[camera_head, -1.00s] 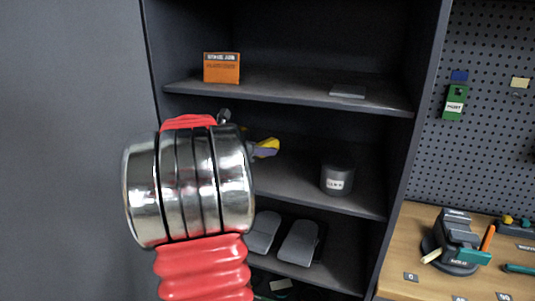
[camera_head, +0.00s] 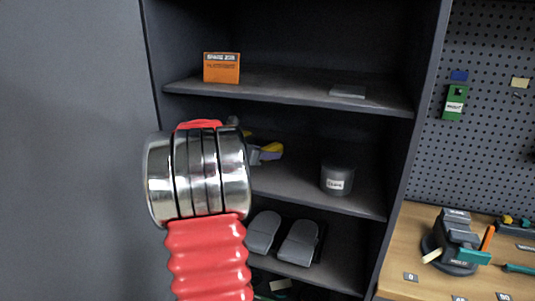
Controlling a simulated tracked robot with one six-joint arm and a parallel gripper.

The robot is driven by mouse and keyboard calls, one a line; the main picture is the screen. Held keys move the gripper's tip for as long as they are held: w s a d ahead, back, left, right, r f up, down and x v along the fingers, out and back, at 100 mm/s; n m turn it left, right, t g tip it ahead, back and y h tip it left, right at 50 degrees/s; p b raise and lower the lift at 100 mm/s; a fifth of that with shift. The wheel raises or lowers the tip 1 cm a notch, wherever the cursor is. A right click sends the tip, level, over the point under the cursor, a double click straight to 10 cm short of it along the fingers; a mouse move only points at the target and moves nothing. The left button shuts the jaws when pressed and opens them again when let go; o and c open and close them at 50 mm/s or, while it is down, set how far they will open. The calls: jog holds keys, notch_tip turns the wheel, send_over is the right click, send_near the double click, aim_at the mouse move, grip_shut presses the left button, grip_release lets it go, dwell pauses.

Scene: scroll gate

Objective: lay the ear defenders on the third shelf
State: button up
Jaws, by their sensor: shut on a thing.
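My red and silver arm stands in front of the left part of the shelf unit and hides most of my gripper (camera_head: 254,156). A grey part of it shows just right of the silver joint. A yellow and grey piece, which I take for the ear defenders (camera_head: 271,150), shows at its tip, and the gripper is shut on it. Most of the piece is hidden behind the arm. It appears over the middle visible shelf (camera_head: 300,191), left of a dark tub; I cannot tell whether it touches the board.
The dark labelled tub (camera_head: 337,180) stands on that shelf's right part. The shelf above holds an orange box (camera_head: 221,68) and a flat grey item (camera_head: 348,91). The shelf below holds two grey pads (camera_head: 299,243). A workbench (camera_head: 410,255) with a vise (camera_head: 456,240) is at right.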

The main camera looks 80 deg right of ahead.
jog(key=shift+f, duration=0.1)
jog(key=o, duration=1.2)
jog(key=v, duration=1.2)
